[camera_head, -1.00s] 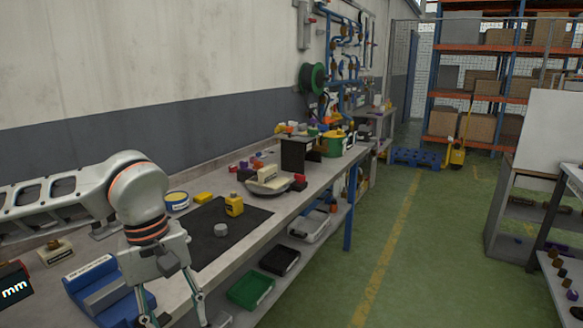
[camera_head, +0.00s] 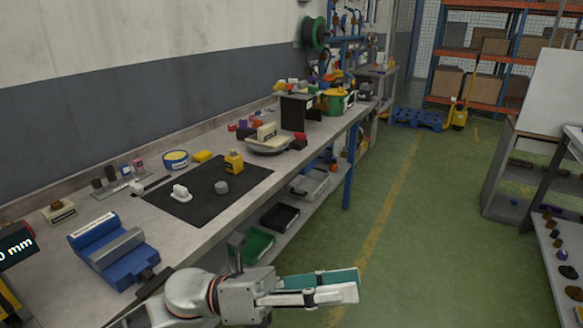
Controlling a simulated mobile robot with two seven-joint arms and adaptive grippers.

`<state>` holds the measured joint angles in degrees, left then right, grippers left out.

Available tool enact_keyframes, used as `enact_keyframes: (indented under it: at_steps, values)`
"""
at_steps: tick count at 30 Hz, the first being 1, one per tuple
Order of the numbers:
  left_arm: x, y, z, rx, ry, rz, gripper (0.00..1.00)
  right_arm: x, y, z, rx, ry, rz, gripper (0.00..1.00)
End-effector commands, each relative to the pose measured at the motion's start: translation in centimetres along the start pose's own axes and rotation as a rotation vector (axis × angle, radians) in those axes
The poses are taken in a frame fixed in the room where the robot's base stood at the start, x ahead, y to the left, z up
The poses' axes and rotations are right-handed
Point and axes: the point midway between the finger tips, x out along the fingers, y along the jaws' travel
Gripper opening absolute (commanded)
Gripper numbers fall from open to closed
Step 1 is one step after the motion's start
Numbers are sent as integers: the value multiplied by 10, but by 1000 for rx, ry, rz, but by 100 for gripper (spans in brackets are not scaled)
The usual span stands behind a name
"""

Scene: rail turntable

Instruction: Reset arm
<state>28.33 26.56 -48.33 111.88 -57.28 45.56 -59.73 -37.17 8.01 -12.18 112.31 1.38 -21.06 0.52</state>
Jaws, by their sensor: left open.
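My left gripper (camera_head: 352,285) is low in the head view, past the front edge of the workbench (camera_head: 215,228) and over the green floor. Its fingers point right and stand open, with nothing seen between them. My left arm comes in from the bottom left. My right gripper is not in view.
On the bench are a blue vise (camera_head: 112,255), a black mat (camera_head: 200,203) with a white piece (camera_head: 181,193), a grey knob (camera_head: 221,187) and a yellow bottle (camera_head: 234,162). Bins sit on the lower shelf. The floor aisle (camera_head: 400,230) is clear.

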Motion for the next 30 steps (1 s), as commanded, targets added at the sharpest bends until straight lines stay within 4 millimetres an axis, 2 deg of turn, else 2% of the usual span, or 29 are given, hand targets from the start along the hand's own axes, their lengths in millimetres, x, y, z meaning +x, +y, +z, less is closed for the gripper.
enact_keyframes:
  at_steps: [2, 6, 8, 11, 14, 17, 19, 24, 27, 30]
  values:
    - [-10, 16, 10, -171, -161, 46, 44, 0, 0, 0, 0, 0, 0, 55]
    - [-46, 54, 22, -482, -444, 126, 44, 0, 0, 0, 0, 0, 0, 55]
    - [-69, 74, 20, -617, -568, 161, 44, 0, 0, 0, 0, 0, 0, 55]
    - [-112, 106, 5, -843, -776, 217, 44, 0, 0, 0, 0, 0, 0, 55]
    - [-162, 135, -27, -1069, -990, 271, 44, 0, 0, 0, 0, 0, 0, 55]
    - [-215, 157, -75, -1288, -1212, 324, 44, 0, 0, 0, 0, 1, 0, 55]
    - [-251, 165, -115, -1428, -1366, 358, 44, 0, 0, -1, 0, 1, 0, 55]
    - [-322, 162, -216, -1704, -1707, 423, 44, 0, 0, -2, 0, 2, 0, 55]
    - [-349, 151, -265, -1812, -1863, 448, 44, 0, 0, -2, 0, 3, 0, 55]
    - [-366, 140, -299, -1879, -1972, 464, 44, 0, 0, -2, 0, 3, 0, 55]
